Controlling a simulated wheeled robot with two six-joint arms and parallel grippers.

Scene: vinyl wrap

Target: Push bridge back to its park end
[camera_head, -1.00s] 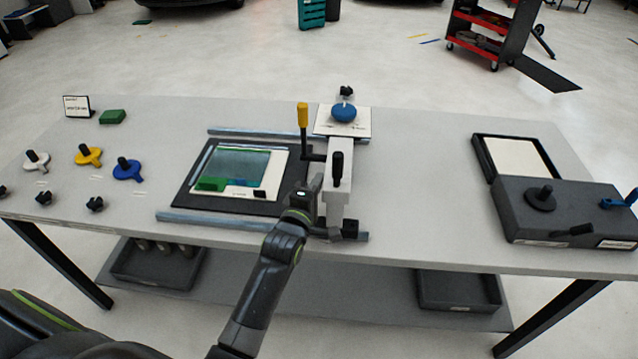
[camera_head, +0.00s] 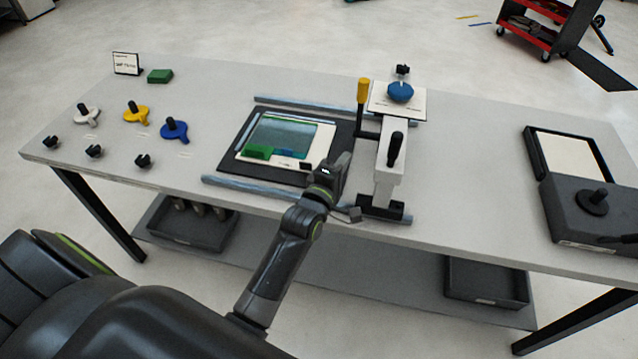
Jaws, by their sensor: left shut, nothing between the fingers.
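The bridge (camera_head: 388,180) is a pale beam with a black knob on top and a yellow-topped lever (camera_head: 362,92) at its far left. It spans the two rails near their right end; the near rail (camera_head: 255,190) and far rail (camera_head: 300,104) run left to right. My left gripper (camera_head: 345,163) is shut and empty, left of the bridge's near half, with a small gap between them. It is over the right edge of the dark bed (camera_head: 240,165) holding a teal sheet in a pale frame (camera_head: 325,142). My right gripper is not in view.
A blue round knob (camera_head: 401,92) on a white plate stands behind the bridge. White, yellow and blue handled pieces (camera_head: 174,129) and black knobs sit at left. A dark box and tray (camera_head: 568,155) stand at right. The table between bridge and box is clear.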

